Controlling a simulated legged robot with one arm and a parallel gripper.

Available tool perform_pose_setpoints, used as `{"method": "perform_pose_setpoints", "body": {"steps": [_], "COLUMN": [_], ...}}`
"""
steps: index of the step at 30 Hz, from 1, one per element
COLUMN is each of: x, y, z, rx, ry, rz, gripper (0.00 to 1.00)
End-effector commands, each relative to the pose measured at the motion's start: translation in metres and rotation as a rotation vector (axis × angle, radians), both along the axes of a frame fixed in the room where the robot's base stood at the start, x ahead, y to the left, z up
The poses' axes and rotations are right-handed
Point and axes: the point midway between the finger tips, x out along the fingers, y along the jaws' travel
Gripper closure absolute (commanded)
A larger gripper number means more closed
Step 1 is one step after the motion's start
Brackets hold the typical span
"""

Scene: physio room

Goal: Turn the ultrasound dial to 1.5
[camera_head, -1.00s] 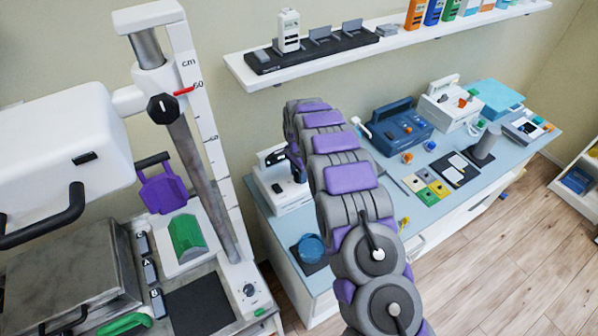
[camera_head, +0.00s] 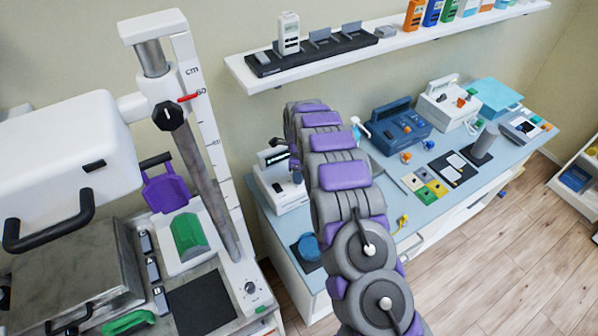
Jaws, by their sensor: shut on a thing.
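The ultrasound unit appears to be the white box (camera_head: 268,191) with a dark display strip at the left end of the blue-topped bench. Dark small controls show on its front. My gripper (camera_head: 295,172) is at the right side of this unit, partly hidden behind my purple and grey arm. It is shut on a small part there, which I take to be the dial. The dial itself, its pointer and its scale numbers cannot be made out.
A blue round item (camera_head: 309,247) lies on the bench in front of the unit. A blue case (camera_head: 400,125) and a white case (camera_head: 447,101) stand further right. A wall shelf (camera_head: 400,39) hangs above. A white column with a cm scale (camera_head: 205,130) stands at left.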

Motion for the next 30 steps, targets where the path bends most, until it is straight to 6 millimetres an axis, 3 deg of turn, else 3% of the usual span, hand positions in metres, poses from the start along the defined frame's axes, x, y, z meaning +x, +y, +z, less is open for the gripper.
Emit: {"method": "perform_pose_setpoints", "body": {"steps": [21, 22, 30], "x": [0.0038, 0.0038, 0.0018], "y": [0.0029, 0.0029, 0.0014], "z": [0.0044, 0.0043, 0.0024], "rx": [0.005, 0.005, 0.003], "ry": [-0.014, -0.014, -0.007], "rz": [-0.070, -0.070, -0.071], "gripper": [0.90, 0.57, 0.34]}}
